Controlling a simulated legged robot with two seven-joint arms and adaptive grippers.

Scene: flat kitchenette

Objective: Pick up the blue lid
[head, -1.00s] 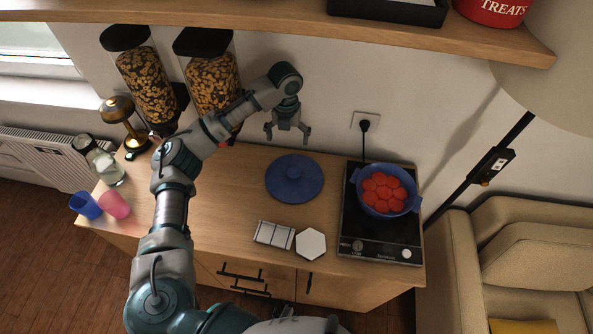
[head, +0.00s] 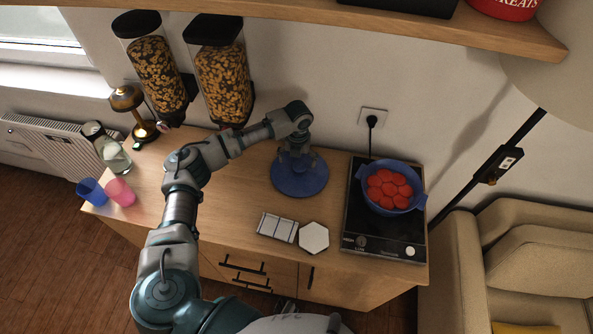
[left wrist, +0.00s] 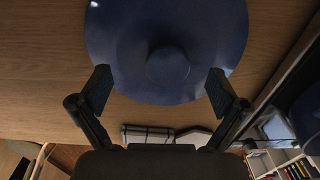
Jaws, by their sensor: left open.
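The round blue lid (head: 301,184) lies flat on the wooden counter (head: 225,195), left of the hob, and my gripper covers its far part in the head view. My left gripper (head: 297,164) is over the lid, pointing down, open and empty. In the left wrist view the lid (left wrist: 165,85) fills the upper middle, with its round knob (left wrist: 167,67) between the two spread fingers and slightly beyond the tips. No contact with the knob is visible. My right gripper is not in view.
A blue pot (head: 391,207) with red pieces stands on the black hob (head: 384,240) at the right. A striped cloth (head: 277,227) and a white hexagonal piece (head: 314,237) lie in front of the lid. Cereal dispensers (head: 223,85) hang behind my arm; a wooden shelf (head: 330,28) is above.

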